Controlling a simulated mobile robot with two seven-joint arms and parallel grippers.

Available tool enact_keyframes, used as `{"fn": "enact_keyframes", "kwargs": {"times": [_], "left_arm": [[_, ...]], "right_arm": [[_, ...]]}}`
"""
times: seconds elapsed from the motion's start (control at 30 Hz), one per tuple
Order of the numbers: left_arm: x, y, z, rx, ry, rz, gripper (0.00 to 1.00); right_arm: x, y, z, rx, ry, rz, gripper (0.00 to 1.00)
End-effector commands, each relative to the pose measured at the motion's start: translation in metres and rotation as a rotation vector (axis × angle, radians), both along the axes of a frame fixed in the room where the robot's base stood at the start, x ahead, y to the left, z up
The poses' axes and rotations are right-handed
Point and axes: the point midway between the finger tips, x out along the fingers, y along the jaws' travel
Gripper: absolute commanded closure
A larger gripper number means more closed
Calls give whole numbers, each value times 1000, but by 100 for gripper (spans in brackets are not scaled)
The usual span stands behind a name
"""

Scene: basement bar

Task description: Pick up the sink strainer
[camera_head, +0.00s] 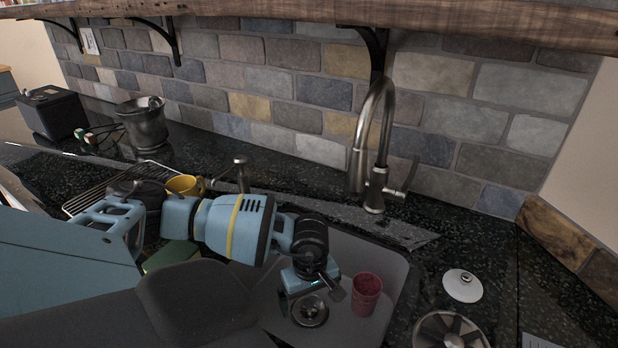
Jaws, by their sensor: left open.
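A round metal sink strainer (310,311) with a raised centre lies at the bottom of the grey sink (388,262). My left gripper (311,289) reaches down into the sink from the left, just over the strainer's far side. Its jaws are apart, and no object shows held between them. The gripper covers part of the strainer's far edge. I cannot tell whether the fingers touch it. My right gripper is not in view.
A red cup (366,294) stands in the sink close to the right of my left gripper. A metal faucet (374,150) rises behind the sink. A white lid-like disc (463,286) and a round metal piece (449,331) lie on the dark counter at right. A yellow mug (184,185) stands left.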

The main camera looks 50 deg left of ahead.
Motion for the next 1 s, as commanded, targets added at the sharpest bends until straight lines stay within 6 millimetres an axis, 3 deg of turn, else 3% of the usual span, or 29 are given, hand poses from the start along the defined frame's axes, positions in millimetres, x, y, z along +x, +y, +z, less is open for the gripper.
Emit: {"fn": "enact_keyframes", "kwargs": {"times": [0.2, 0.5, 0.83, 1.0], "left_arm": [[0, 0, -26, -1, 1, -1, 1], [0, 0, -29, 0, 0, -1, 3], [0, 1, -29, 0, 0, 0, 46], [0, 1, -28, 0, -1, 0, 47]], "right_arm": [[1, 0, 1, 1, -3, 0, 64], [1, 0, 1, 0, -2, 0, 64], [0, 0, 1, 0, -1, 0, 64], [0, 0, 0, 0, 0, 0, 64]]}}
